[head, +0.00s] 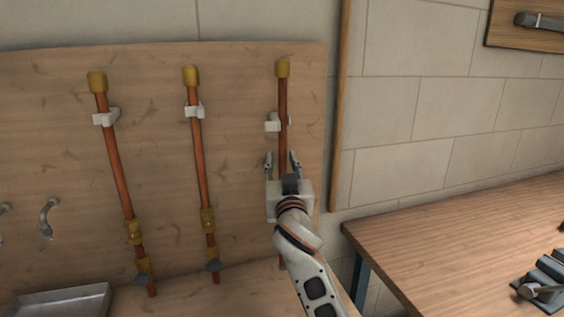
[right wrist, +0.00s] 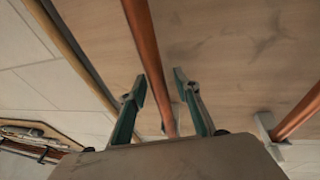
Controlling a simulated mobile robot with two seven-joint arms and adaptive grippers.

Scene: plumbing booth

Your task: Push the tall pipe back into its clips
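Three copper pipes with brass caps stand against a wooden board. The right-hand pipe (head: 283,100), the one at my right gripper, has a white clip (head: 272,123) near its top. The clip shows mostly left of the pipe; I cannot tell whether the pipe is seated. My right gripper (head: 281,156) is open below that clip, a finger to each side of the pipe. In the right wrist view the pipe (right wrist: 147,50) runs between the spread fingertips (right wrist: 159,79), with gaps on both sides. The pipe's lower part is mostly hidden by my arm. My left gripper is out of view.
The middle pipe (head: 199,150) and left pipe (head: 115,160) have clips and brass valves. A metal tray (head: 60,302) lies at lower left. A wooden workbench (head: 450,240) stands to the right, past a vertical wooden strip (head: 340,110).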

